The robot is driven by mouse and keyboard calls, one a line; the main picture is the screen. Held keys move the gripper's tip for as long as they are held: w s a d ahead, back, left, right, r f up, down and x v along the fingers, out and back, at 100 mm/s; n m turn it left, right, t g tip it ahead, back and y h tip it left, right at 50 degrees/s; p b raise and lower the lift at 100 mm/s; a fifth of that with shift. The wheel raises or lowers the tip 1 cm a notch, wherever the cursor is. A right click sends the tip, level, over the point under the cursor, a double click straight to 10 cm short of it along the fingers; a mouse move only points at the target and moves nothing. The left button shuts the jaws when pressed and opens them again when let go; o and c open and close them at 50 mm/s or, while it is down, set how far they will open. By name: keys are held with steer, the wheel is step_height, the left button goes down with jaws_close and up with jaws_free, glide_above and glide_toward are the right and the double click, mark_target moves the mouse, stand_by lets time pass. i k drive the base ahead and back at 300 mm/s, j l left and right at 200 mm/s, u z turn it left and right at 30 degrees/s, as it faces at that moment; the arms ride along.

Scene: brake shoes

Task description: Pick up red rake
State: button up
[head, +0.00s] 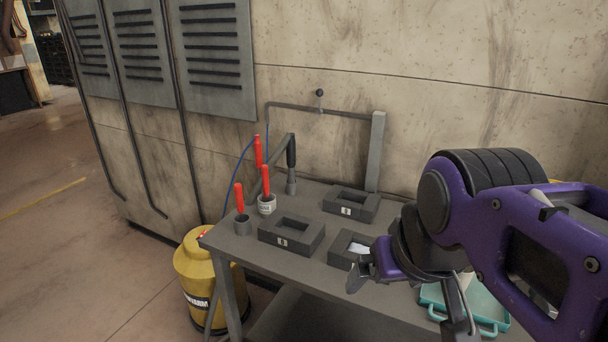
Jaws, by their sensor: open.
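Several red-handled tools stand upright at the left end of the grey metal table (312,203). One red handle (239,197) rises from a small dark cup (243,226). A second red handle (265,180) stands in a pale labelled cup (267,205). A third red handle (258,150) rises behind it. Their lower ends are hidden, so I cannot tell which is the rake. My gripper (412,298) is open and empty over the right part of the table, to the right of the red handles and apart from them.
Dark rectangular blocks with openings (290,236) (351,204) lie on the table, one partly behind my gripper. A teal tray (494,322) is below my arm. A black-handled tool (291,165) and a metal frame (376,150) stand behind. A yellow canister (197,275) stands left.

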mark_target(238, 187)
steer(key=i+j+z, duration=0.2)
steer(key=j, duration=0.25)
steer(key=i+j+z, duration=0.15)
steer(key=j, duration=0.35)
steer(key=j+z, duration=0.2)
steer(key=j, duration=0.3)
steer(key=i+j+z, duration=0.15)
steer(key=j, duration=0.35)
steer(key=k, duration=0.05)
